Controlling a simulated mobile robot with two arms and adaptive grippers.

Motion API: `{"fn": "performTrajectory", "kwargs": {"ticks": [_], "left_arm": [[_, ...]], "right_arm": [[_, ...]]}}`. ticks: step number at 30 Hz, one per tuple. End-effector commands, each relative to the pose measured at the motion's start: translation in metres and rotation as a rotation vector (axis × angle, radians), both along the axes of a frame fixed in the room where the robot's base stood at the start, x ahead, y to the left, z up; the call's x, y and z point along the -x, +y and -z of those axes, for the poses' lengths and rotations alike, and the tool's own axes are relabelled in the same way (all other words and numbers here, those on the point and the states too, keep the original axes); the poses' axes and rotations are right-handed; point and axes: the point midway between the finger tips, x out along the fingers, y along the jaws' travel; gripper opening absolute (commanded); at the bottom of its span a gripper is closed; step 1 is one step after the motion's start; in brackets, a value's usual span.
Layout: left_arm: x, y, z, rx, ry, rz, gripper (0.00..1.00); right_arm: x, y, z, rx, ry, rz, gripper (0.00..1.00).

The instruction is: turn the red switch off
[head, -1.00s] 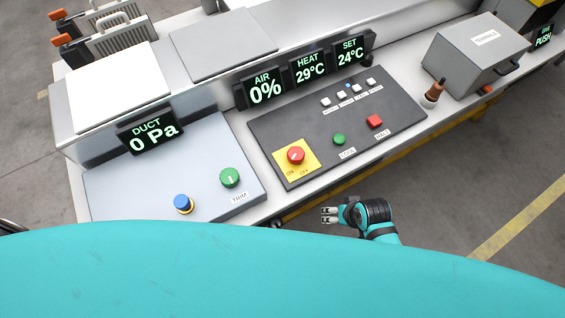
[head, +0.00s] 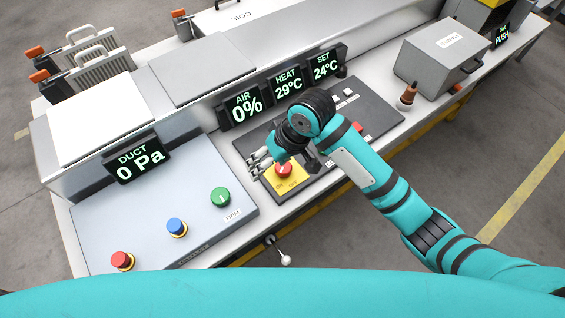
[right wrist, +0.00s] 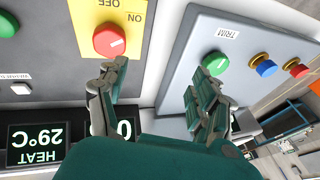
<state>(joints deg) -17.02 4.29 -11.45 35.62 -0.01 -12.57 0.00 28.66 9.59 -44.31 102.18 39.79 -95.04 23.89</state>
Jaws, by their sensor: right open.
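The red switch (head: 284,170) is a round red knob on a yellow plate (head: 281,187) marked ON and OFF. I cannot tell surely which label the mark points to. My right gripper (head: 256,163) is open, low over the dark panel at the knob's left in the head view. In the right wrist view one finger of it (right wrist: 160,78) overlaps the knob's lower edge; contact is unclear. The other finger is over the gap and grey panel. My left gripper is out of view.
A green TRIM knob (head: 220,196), a blue button (head: 176,227) and a red button (head: 122,260) stand on the grey panel (head: 150,215). Displays (head: 243,106) line the dark panel's back edge. My right forearm covers much of that panel.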

Motion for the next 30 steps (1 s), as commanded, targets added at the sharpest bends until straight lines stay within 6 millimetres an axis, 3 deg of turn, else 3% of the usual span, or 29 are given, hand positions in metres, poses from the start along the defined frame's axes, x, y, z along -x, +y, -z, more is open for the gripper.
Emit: {"fn": "performTrajectory", "kwargs": {"ticks": [1, 6, 12, 15, 20, 30], "left_arm": [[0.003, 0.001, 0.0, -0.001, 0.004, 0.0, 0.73], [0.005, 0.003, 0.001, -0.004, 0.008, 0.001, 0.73], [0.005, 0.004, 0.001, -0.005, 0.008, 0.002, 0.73], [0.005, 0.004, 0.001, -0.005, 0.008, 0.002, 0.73], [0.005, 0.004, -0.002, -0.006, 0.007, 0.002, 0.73], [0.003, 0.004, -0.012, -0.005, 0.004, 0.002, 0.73]], "right_arm": [[-0.01, 0.002, -0.017, 0.044, -0.003, -0.027, 0.67], [-0.027, -0.007, -0.056, 0.206, 0.029, -0.065, 0.67], [-0.04, -0.025, -0.088, 0.352, 0.049, -0.044, 0.67], [-0.043, -0.03, -0.094, 0.382, 0.054, -0.034, 0.67], [-0.043, -0.031, -0.085, 0.39, 0.059, -0.033, 0.67], [-0.042, -0.031, -0.017, 0.388, 0.06, -0.033, 0.67]]}}
